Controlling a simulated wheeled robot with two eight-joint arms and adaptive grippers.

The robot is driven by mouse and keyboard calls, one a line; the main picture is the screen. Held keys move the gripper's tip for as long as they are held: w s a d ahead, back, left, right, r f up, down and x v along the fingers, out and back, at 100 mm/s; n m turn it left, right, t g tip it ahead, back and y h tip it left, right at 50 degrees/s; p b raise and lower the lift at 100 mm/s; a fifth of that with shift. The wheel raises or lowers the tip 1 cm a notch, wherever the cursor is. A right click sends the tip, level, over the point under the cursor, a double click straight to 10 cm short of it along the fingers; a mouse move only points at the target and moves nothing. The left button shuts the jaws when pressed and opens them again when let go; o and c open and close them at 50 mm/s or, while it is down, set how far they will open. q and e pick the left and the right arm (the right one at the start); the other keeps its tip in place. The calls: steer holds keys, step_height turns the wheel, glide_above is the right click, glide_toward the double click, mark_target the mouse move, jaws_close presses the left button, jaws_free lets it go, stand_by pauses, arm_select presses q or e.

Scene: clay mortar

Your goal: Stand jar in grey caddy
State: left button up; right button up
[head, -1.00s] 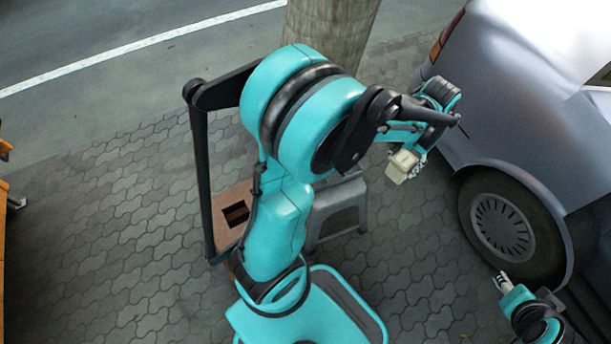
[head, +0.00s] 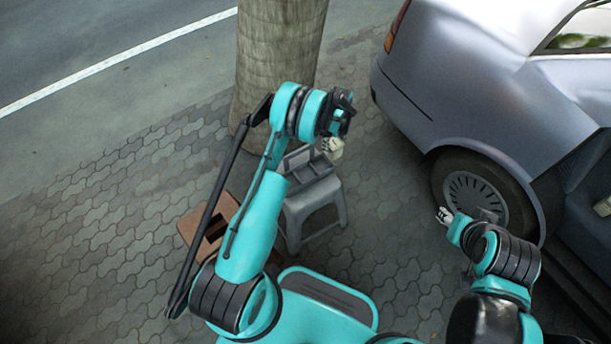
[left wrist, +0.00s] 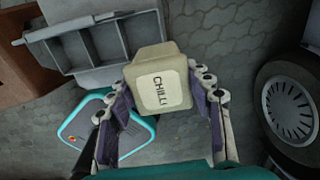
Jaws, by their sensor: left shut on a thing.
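The jar (left wrist: 160,84) is cream and squared, with a label reading CHILLI. My left gripper (head: 331,145) is shut on it, with a finger on each side in the left wrist view. The grey caddy (left wrist: 92,42) has several open compartments, which look empty where I can see in. In the head view the caddy (head: 311,170) stands on a grey stool, partly hidden by my left arm. The jar is held near the caddy's right end and is outside its compartments. My right gripper (head: 444,215) is away to the right, too small to read its fingers.
The grey stool (head: 315,208) stands on paving. A brown box with a dark opening (head: 204,234) is left of it. A tree trunk (head: 276,60) rises behind, and a silver car (head: 470,85) stands at the right. Paving between stool and car is clear.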

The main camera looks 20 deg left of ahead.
arm_select(q)
steer(key=s+a+f+b, duration=0.2)
steer(key=f, duration=0.1)
steer(key=s+a+f+b, duration=0.2)
steer(key=s+a+f, duration=0.1)
steer(key=f, duration=0.1)
steer(key=s+a+f+b, duration=0.2)
steer(key=s+a+f, duration=0.1)
steer(key=f, duration=0.1)
steer(key=shift+a+f, duration=0.15)
steer(key=shift+f, duration=0.1)
steer(key=shift+r, duration=0.1)
steer(key=o, duration=1.2)
steer(key=shift+o, duration=0.2)
